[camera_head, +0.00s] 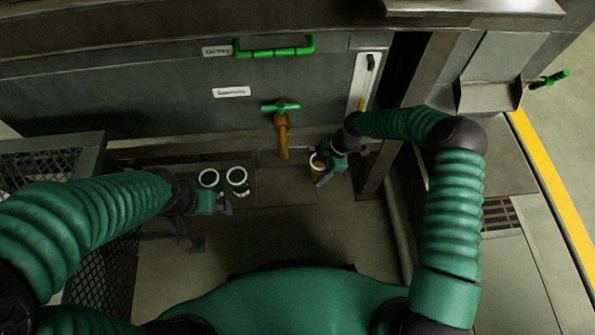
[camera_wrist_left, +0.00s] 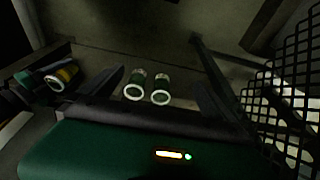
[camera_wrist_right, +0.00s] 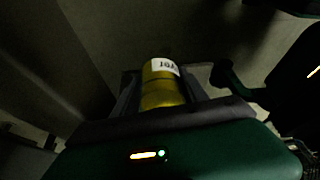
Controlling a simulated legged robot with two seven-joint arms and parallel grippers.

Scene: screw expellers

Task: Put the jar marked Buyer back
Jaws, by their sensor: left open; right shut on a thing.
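My right gripper (camera_head: 325,170) is shut on a jar (camera_head: 316,163) with yellow-amber contents, to the right of the orange spout. In the right wrist view the jar (camera_wrist_right: 162,92) sits between the fingers, with a white label only partly in sight; I cannot read the whole name. Two open white-rimmed jars (camera_head: 208,178) (camera_head: 238,177) stand side by side on the ledge to the left, and also show in the left wrist view (camera_wrist_left: 134,88) (camera_wrist_left: 160,92). Their labels cannot be read. My left gripper (camera_head: 224,206) is open and empty, just in front of these two jars.
An orange spout with a green tap handle (camera_head: 281,107) sticks out of the grey machine above the ledge (camera_head: 285,190). A green bar handle (camera_head: 275,50) is higher up. A mesh cage (camera_head: 105,275) stands at the left, and a dark post (camera_head: 395,120) at the right.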

